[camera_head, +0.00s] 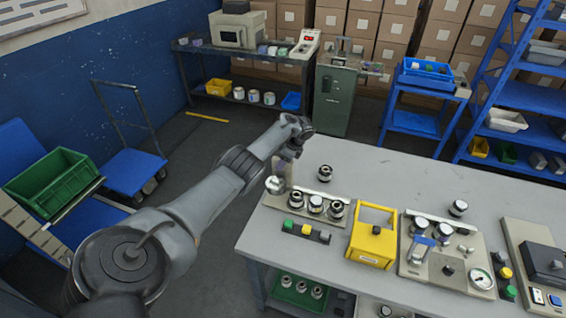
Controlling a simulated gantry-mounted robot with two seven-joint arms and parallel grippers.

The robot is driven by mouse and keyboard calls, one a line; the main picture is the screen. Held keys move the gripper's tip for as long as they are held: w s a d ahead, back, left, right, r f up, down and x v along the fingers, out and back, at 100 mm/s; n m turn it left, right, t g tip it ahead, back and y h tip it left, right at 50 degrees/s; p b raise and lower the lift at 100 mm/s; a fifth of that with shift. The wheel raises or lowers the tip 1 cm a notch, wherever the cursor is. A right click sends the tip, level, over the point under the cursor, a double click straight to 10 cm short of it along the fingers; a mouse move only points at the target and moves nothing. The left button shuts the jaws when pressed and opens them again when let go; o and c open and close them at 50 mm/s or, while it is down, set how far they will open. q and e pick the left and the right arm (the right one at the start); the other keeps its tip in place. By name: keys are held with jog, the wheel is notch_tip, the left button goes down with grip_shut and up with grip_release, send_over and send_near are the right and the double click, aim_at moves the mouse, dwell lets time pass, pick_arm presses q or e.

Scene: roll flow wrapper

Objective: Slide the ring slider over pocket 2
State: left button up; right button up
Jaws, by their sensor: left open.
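A beige station plate (289,215) lies at the left end of the grey workbench. A row of dark and silver round parts (315,204) stands on it, with a pale rail behind. A bright, rounded silver piece (275,185) sits at the row's left end; I cannot tell whether it is the ring slider. The pockets carry no numbers that I can read. My left gripper (281,174) is open, pointing down at this left end, close to the silver piece. Whether it touches the piece is unclear. My right gripper is not in view.
A yellow frame (389,215) stands right of the station. Beyond it is a second plate (410,268) with round parts, a blue clamp (421,243) and a gauge (481,279). A loose round part (324,173) stands behind the row. The bench's back middle is clear.

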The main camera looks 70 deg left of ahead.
pick_arm(q)
grip_shut()
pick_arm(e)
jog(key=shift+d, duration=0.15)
pick_arm(q)
jog(key=shift+w, duration=0.1)
